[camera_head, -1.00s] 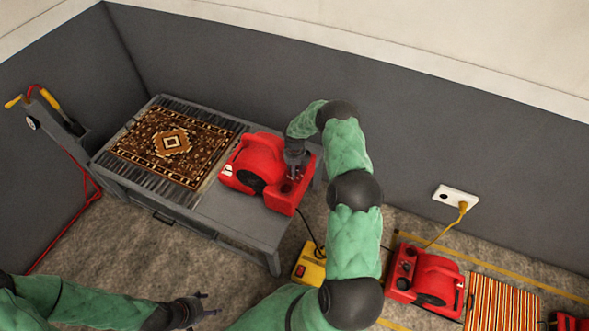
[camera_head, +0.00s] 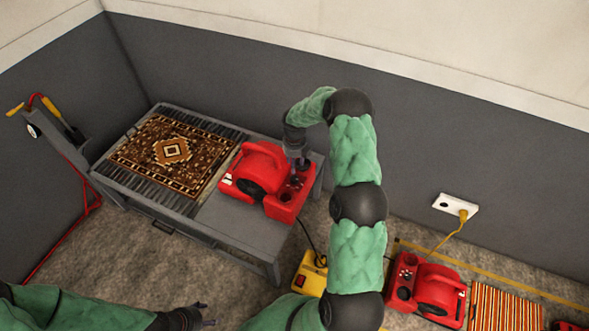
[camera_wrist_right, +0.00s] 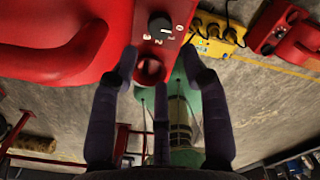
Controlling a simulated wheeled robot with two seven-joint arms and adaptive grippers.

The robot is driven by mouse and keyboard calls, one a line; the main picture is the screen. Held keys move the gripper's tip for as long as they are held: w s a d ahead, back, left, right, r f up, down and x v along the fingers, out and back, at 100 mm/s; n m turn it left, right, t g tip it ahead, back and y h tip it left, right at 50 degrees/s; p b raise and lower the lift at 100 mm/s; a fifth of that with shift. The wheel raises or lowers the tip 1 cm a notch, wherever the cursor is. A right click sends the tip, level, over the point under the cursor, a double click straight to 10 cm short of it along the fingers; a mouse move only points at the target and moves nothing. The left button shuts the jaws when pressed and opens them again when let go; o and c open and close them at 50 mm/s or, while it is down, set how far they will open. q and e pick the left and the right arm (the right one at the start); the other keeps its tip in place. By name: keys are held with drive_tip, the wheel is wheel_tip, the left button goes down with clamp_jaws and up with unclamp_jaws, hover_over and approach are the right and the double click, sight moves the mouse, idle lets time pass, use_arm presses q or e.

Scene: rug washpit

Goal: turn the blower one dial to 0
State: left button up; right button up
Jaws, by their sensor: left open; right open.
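The red blower (camera_head: 262,165) sits on the right end of the grey table, beside the rug. In the right wrist view its black dial (camera_wrist_right: 160,25) shows on the red panel, with white numerals around it; I cannot tell its setting for sure. A round red-rimmed hole (camera_wrist_right: 149,70) lies below the dial. My right gripper (camera_head: 298,164) is over the blower's control end. In the wrist view its open fingers (camera_wrist_right: 158,54) stand on either side just below the dial, with nothing between them gripped. My left gripper (camera_head: 207,314) is open and empty, low over the floor.
A patterned rug (camera_head: 171,151) lies on the grey slatted table (camera_head: 240,232). A yellow box (camera_head: 310,276) stands on the floor. Another red blower (camera_head: 430,287) and a striped rug (camera_head: 505,307) are at lower right. A wall socket (camera_head: 455,205) holds a yellow plug.

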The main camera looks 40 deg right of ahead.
drive_tip(key=shift+r, duration=0.8)
drive_tip(key=s+a+f+m, duration=0.1)
drive_tip(key=a+f+m, duration=0.1)
drive_tip(key=a, duration=0.2)
drive_tip(key=s+a+f+m+y, duration=0.1)
drive_tip(key=a+f+m, duration=0.1)
drive_tip(key=a+m, duration=0.1)
drive_tip(key=a+f+m+y, duration=0.1)
drive_tip(key=a+f+m, duration=0.1)
drive_tip(key=a, duration=0.4)
drive_tip(key=shift+s+m, duration=0.4)
drive_tip(key=shift+m, duration=0.2)
drive_tip(key=s+a+f+m+y, duration=0.1)
drive_tip(key=s+a+f+m, duration=0.1)
drive_tip(key=s+a+m, duration=0.9)
drive_tip(key=s+a+f+m+y, duration=0.1)
drive_tip(key=s+a+f+m, duration=0.1)
drive_tip(key=s+a+m, duration=0.9)
drive_tip(key=shift+a+m, duration=0.15)
drive_tip(key=shift+m, duration=2.25)
